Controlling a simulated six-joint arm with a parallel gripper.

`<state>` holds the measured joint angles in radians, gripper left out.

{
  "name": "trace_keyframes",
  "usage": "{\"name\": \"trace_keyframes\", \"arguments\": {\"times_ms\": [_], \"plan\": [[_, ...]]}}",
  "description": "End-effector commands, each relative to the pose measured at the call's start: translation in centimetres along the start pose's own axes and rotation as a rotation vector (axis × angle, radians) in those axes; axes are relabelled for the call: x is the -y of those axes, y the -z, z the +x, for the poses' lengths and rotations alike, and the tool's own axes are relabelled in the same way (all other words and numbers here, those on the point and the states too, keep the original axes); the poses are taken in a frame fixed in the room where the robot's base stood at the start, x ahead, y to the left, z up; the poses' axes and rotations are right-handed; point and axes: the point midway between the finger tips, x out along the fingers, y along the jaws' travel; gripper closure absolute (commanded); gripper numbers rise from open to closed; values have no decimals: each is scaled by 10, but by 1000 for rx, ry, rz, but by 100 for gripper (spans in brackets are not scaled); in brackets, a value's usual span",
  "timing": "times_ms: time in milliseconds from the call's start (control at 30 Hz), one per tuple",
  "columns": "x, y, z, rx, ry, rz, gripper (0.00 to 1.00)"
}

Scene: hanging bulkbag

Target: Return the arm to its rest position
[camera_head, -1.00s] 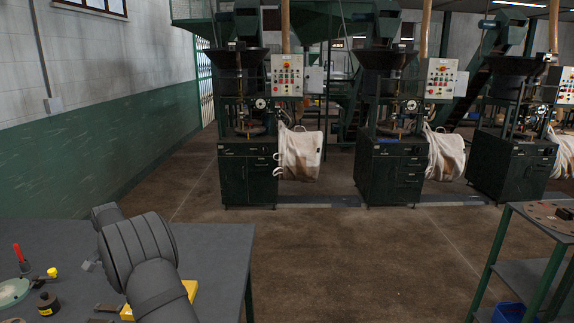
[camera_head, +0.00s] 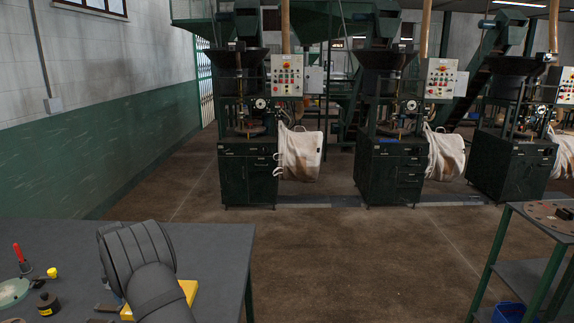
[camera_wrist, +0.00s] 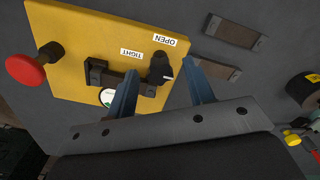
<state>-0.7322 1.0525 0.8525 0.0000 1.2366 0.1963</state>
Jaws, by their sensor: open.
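In the wrist view my gripper (camera_wrist: 162,88) is open, with its two blue-grey fingers apart over a yellow panel (camera_wrist: 75,22) on the grey table. A black knob (camera_wrist: 160,68) on the panel stands near the gap between the fingers, beside the labels OPEN and TIGHT. I cannot tell whether a finger touches it. A red mushroom button (camera_wrist: 25,69) sits at the panel's left. In the head view my dark arm hides most of the yellow panel (camera_head: 189,289), and my gripper does not show there.
The grey table (camera_head: 215,245) also holds a red-handled tool (camera_head: 19,255), a black bottle (camera_head: 47,304) and a pale green dish (camera_head: 12,291). Several green machines (camera_head: 247,175) with white bags (camera_head: 300,153) stand across the floor. A green-legged table (camera_head: 540,240) is at right.

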Motion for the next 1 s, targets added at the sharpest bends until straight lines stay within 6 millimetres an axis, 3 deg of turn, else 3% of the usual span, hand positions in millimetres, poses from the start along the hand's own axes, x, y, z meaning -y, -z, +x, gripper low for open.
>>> {"name": "trace_keyframes", "arguments": {"times_ms": [1000], "plan": [[0,0,0,0,0,-777,52]]}}
